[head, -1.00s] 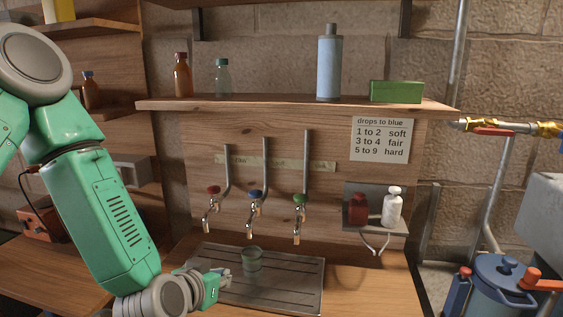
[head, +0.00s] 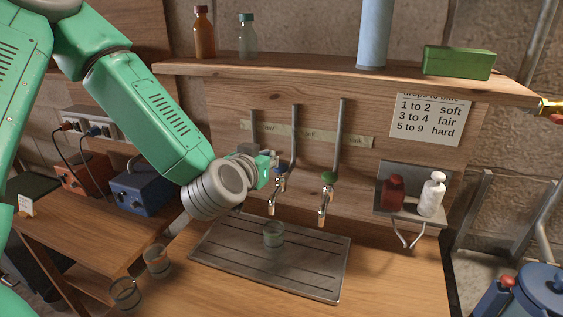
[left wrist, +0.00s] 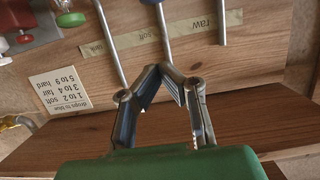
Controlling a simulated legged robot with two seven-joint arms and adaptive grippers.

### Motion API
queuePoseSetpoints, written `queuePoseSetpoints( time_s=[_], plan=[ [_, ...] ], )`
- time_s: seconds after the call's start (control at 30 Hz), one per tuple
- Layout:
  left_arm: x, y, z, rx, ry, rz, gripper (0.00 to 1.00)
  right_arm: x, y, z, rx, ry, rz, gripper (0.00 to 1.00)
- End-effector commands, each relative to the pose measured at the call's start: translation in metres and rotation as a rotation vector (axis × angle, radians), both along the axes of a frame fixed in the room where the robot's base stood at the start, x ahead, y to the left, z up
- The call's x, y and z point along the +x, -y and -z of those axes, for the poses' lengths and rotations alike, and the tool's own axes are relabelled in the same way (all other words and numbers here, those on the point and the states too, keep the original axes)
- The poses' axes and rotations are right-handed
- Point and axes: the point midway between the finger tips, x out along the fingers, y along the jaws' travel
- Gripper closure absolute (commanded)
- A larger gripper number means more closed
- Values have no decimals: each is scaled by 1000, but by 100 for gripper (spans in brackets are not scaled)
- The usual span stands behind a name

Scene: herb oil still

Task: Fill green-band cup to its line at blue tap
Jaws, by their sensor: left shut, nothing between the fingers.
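The clear cup (head: 273,234) stands upright on the metal drain tray (head: 318,287), below the blue tap's spout (head: 271,210). It looks greenish, but its band, line and water level are too small to make out. No stream shows. My left gripper (head: 275,158) is shut and empty, raised in front of the taps close to the blue tap handle (head: 279,170), which it partly covers. I cannot tell if they touch. In the left wrist view its closed fingertips (left wrist: 171,70) are near the middle pipe (left wrist: 164,32), labelled soft. My right gripper is not in view.
The green tap (head: 328,178) is to the right; the red tap is hidden behind my wrist. Two clear cups (head: 157,262) (head: 126,293) stand left of the tray. A shelf (head: 320,75) with bottles runs above, and a small rack (head: 411,212) holds red and white bottles.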

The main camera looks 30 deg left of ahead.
Motion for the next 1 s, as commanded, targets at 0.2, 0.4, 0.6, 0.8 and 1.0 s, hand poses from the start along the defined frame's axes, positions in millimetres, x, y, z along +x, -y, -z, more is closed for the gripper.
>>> queuePoseSetpoints(
  time_s=[0.2,0.4,0.6,0.8,1.0],
  plan=[
    [42,-11,10,1,-1,-4,100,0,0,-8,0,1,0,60],
    [82,-19,20,3,0,-2,100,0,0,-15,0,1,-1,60],
    [79,-16,48,2,-3,1,100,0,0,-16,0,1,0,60],
    [79,-19,59,0,1,1,100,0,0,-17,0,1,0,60],
    [79,-19,60,0,2,1,100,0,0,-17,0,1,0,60]
  ],
)
